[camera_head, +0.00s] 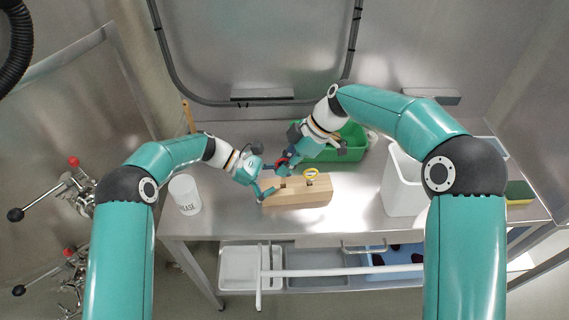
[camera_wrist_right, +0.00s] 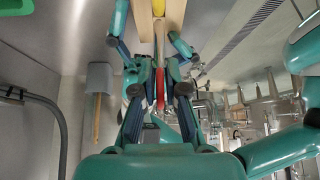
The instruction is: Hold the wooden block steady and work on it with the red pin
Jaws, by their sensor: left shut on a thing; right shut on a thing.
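The wooden block (camera_head: 312,197) lies on the steel table, with dark openings in its top and a yellow ring-shaped piece (camera_head: 311,174) standing at it. My left gripper (camera_head: 267,182) is shut on the block's left end. My right gripper (camera_head: 284,168) is shut on the red pin (camera_head: 282,160), just above the left part of the block. In the right wrist view the red pin (camera_wrist_right: 160,86) shows between the right fingers, pointing toward the block (camera_wrist_right: 175,22). I cannot tell whether its tip touches the block or is in an opening.
A green bin (camera_head: 350,152) stands behind the block. A white container (camera_head: 402,180) stands to the right and a white labelled cup (camera_head: 185,195) to the left. A sponge (camera_head: 519,191) is at the far right. The table in front of the block is clear.

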